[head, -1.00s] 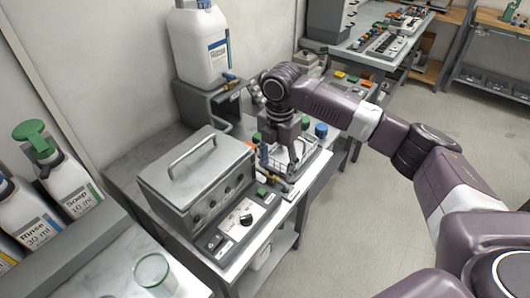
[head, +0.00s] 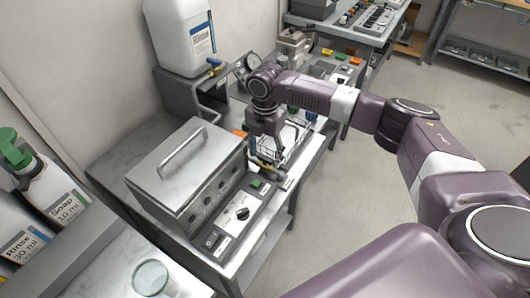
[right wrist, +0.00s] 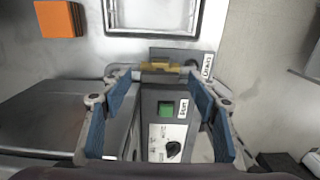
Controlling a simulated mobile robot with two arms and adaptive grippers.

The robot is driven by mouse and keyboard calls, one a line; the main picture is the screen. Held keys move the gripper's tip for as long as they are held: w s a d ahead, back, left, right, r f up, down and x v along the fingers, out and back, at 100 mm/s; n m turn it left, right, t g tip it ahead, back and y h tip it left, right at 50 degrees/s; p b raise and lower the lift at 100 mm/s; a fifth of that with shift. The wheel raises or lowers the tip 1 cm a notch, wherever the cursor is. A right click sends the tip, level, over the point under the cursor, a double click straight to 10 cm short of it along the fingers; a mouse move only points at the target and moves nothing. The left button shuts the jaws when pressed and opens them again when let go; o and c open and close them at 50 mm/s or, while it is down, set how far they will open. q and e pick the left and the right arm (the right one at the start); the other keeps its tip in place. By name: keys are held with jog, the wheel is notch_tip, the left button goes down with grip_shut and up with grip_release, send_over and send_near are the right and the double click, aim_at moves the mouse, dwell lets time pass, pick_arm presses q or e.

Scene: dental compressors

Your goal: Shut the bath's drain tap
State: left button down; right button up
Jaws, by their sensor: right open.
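The bath is a grey metal box with a handled lid (head: 187,160), standing on the bench with a control panel along its front. It is partly in the right wrist view (right wrist: 65,115). The drain tap, with a yellow handle (right wrist: 160,67), shows in the right wrist view beside a "Drain" label (right wrist: 207,65). The handle lies crosswise in that picture, between my right fingertips. My right gripper (head: 267,160) points down at the bath's far right end; its blue-padded fingers (right wrist: 155,85) are apart, with nothing held. Whether they touch the handle I cannot tell. My left gripper is out of view.
A wire basket (head: 293,142) in a tray stands just beyond the gripper. A white jug (head: 182,35) with a small tap stands on a raised shelf behind. Bottles (head: 45,190) and a glass beaker (head: 152,280) are at the left. The floor right of the bench is clear.

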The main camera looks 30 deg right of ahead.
jog(key=shift+f, duration=0.15)
jog(key=c, duration=1.2)
jog(key=shift+o, duration=0.2)
jog(key=shift+r+m+p, duration=0.2)
jog(key=shift+m+p, duration=0.3)
jog(key=shift+p, duration=0.35)
jog(key=m+p, duration=0.6)
jog(key=p, duration=0.1)
jog(key=shift+m, duration=0.3)
jog(key=m+p, duration=0.4)
jog(key=m, duration=0.1)
jog(key=shift+m+p, duration=0.3)
jog(key=m+p, duration=0.1)
jog(key=m, duration=0.2)
jog(key=shift+p, duration=0.35)
pick_arm(q)
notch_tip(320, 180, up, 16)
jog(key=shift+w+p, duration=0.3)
jog(key=shift+p, duration=0.05)
pick_arm(e)
jog(key=shift+f+m, duration=0.15)
jog(key=shift+m, duration=0.65)
jog(key=shift+w, duration=0.1)
